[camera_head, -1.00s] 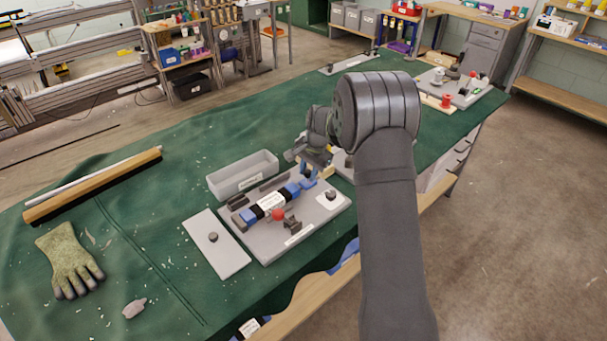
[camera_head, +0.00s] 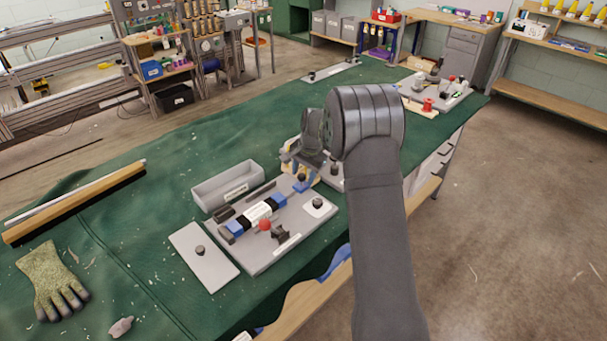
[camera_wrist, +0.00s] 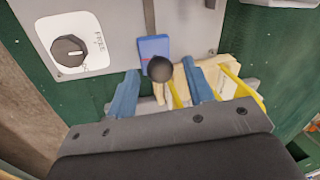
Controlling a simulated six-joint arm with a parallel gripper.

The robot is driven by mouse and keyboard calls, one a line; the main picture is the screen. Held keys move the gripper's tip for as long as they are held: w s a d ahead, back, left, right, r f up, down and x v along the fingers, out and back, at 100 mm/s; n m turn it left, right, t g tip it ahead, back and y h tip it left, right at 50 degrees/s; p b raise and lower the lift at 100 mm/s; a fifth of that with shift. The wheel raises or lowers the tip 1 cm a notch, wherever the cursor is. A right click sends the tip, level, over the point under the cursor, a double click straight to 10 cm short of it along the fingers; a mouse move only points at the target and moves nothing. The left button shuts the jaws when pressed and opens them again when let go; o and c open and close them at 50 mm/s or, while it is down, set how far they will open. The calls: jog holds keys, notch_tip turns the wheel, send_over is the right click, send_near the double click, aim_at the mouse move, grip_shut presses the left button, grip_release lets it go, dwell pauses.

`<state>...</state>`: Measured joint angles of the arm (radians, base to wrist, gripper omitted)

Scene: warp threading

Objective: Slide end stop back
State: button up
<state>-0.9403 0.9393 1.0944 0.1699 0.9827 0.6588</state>
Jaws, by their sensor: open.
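The small blue block (camera_wrist: 153,46), which looks like the end stop, sits on the grey fixture plate (camera_wrist: 112,14) in the wrist view, at the near end of a dark slot. A round dark knob (camera_wrist: 160,68) shows at its lower edge. My gripper (camera_wrist: 162,84) is open, with one blue finger on each side of the knob and a visible gap to both. Whether the fingertips are at the knob's height cannot be told. In the head view my gripper (camera_head: 306,165) hangs over the far right end of the fixture plate (camera_head: 258,258), partly hiding it.
A dark dial (camera_wrist: 70,50) marked FREE lies left of the fingers. A grey bin (camera_head: 228,186) stands behind; a flat plate (camera_head: 204,258) lies left.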

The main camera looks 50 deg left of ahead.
jog(key=d+r, duration=0.3)
jog(key=r, duration=1.4)
jog(key=shift+w, duration=0.35)
jog(key=shift+d+f, duration=0.1)
jog(key=a+f, duration=0.1)
jog(key=f, duration=0.4)
jog(key=a+f, duration=0.1)
jog(key=f, duration=0.5)
jog(key=a+f, duration=0.1)
jog(key=f, duration=0.5)
jog(key=shift+s+a, duration=0.15)
jog(key=shift+s, duration=0.55)
